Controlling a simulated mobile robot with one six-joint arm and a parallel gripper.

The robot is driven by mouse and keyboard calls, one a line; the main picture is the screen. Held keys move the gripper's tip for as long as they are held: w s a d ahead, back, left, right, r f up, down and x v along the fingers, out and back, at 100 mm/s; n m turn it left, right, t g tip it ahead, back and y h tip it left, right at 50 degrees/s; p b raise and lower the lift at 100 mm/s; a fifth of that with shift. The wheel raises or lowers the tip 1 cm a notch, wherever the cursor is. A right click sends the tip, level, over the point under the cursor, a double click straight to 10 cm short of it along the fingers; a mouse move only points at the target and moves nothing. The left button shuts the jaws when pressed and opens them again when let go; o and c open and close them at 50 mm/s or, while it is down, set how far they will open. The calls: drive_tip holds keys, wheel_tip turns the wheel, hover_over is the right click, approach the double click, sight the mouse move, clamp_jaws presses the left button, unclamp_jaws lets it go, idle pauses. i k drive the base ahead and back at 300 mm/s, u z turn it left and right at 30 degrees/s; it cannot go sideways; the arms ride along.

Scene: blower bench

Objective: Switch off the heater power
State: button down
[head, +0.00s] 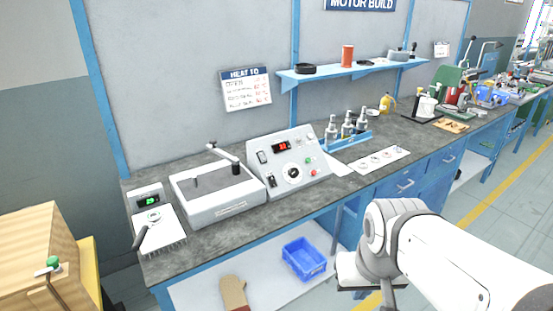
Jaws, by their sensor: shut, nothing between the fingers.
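The grey heater control box (307,181) stands on the bench at the middle left. Its sloped face has a lit red display (281,147), a dark rocker switch (262,157) at the left, a black round dial (293,173), a green button (308,160) and a red button (313,173). The switch position is too small to tell. A grey heater unit (226,209) with a dark top and a raised bar sits left of the box. My arm reaches in at the lower right, in front of the bench and apart from the box. My gripper's fingers do not show.
A small meter with a green display (150,201) stands at the bench's left end. A blue bin (305,259) and a tan glove (234,293) lie on the lower shelf.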

sight(272, 182)
drive_tip(key=u, duration=0.05)
drive_tip(key=i, duration=0.95)
drive_tip(key=z, duration=0.05)
